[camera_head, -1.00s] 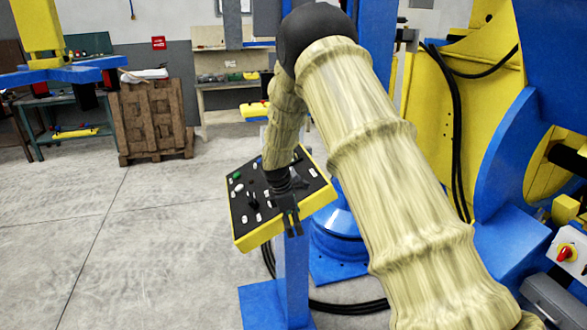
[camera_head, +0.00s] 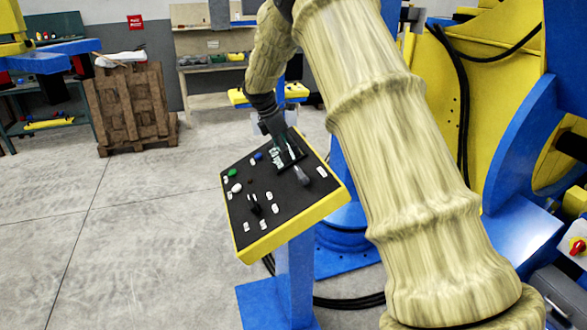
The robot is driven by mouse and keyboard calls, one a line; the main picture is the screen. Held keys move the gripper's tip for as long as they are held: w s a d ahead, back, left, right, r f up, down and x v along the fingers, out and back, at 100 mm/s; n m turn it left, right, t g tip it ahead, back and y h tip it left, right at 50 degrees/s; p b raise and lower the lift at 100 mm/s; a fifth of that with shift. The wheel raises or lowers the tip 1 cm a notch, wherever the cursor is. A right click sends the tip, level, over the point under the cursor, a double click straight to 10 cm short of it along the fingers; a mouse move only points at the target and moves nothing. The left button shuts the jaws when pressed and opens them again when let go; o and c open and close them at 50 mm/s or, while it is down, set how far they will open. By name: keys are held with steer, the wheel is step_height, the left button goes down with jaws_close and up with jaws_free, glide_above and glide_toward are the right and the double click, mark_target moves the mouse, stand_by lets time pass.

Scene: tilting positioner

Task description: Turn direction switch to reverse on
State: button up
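The control panel (camera_head: 248,222) is a black face in a yellow box, tilted on a blue post. It carries a green button (camera_head: 233,173), a blue button (camera_head: 258,156), a white knob (camera_head: 237,188), a black switch (camera_head: 255,205) near the lower middle, and a grey knob or lever (camera_head: 301,175) at the right. White labels are too small to read, so I cannot tell which control is the direction switch. My gripper (camera_head: 287,160) is over the panel's upper right part, close to its face and just above the grey knob. Its fingers are small and partly merged with the dark panel.
My arm in its beige cover fills the middle right. The blue and yellow positioner (camera_head: 480,100) stands at the right, with black cables and a red-knob switch box (camera_head: 574,247). A wooden pallet stack (camera_head: 135,105) stands at the back left. The floor at left is open.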

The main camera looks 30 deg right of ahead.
mark_target(300, 171)
steer(key=s+d+f+p, duration=0.2)
steer(key=f, duration=0.1)
steer(key=shift+s+d, duration=0.15)
steer(key=shift+s, duration=0.25)
steer(key=f, duration=0.1)
steer(key=w+f+p, duration=0.1)
steer(key=f, duration=0.1)
steer(key=d+f+p, duration=0.1)
steer(key=shift+w+f, duration=0.2)
steer(key=shift+f, duration=0.05)
steer(key=shift+s+d+f, duration=0.15)
steer(key=shift+d+f, duration=0.05)
steer(key=shift+f, duration=0.05)
steer(key=shift+s+d+f, duration=0.1)
steer(key=shift+s, duration=0.3)
steer(key=shift+w+f, duration=0.25)
steer(key=shift+f, duration=0.1)
steer(key=shift+s+r, duration=0.15)
steer(key=c, duration=0.8)
steer(key=shift+c, duration=1.1)
